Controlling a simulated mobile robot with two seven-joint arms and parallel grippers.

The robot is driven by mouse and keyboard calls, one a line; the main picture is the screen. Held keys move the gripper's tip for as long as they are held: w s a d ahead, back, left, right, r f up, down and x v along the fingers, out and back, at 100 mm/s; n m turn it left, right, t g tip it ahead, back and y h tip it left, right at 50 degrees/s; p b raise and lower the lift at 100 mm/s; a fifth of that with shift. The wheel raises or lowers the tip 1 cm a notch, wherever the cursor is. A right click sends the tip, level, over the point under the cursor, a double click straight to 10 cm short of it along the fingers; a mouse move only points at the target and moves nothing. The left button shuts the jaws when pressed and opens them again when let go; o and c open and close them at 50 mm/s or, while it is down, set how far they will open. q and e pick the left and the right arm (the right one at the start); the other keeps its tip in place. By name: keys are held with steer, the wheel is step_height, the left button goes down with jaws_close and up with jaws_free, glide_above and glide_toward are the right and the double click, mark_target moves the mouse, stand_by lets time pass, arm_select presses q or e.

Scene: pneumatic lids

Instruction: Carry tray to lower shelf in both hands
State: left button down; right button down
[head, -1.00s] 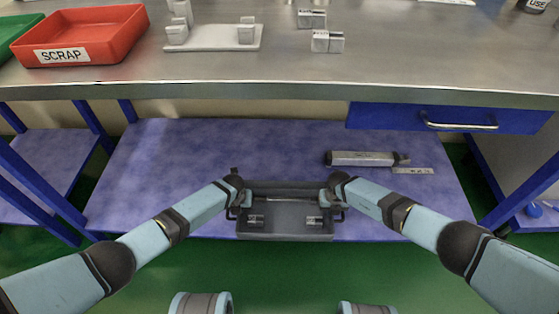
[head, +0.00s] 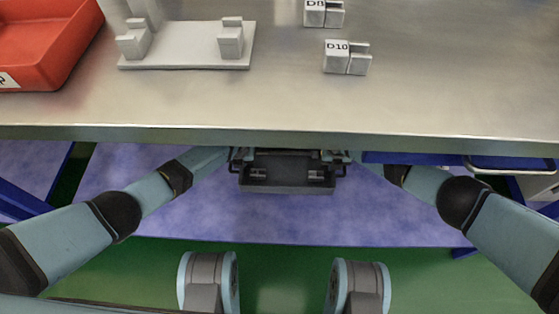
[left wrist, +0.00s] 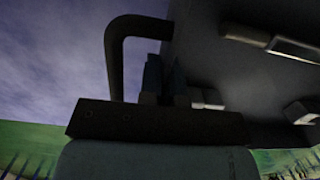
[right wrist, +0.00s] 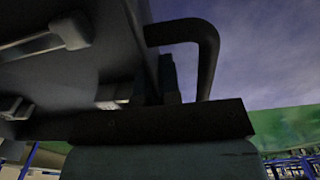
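The dark grey tray (head: 287,187) is level under the bench top, over the blue lower shelf (head: 200,218); I cannot tell whether it touches the shelf. Two small metal cylinders (head: 258,174) show inside it. My left gripper (left wrist: 165,82) is shut at the tray's left handle (left wrist: 114,62), a black loop in the left wrist view. My right gripper (right wrist: 168,82) is shut at the right handle (right wrist: 208,62) in the right wrist view. The fingers' contact is dark and partly hidden. The bench edge hides the tray's far part in the head view.
A blue drawer (head: 415,158) hangs at the right. A red bin (head: 45,45), a grey fixture (head: 185,58) and a block marked D10 (head: 346,58) stand on the bench. Shelf around the tray's front looks clear.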

stand_by(0.4)
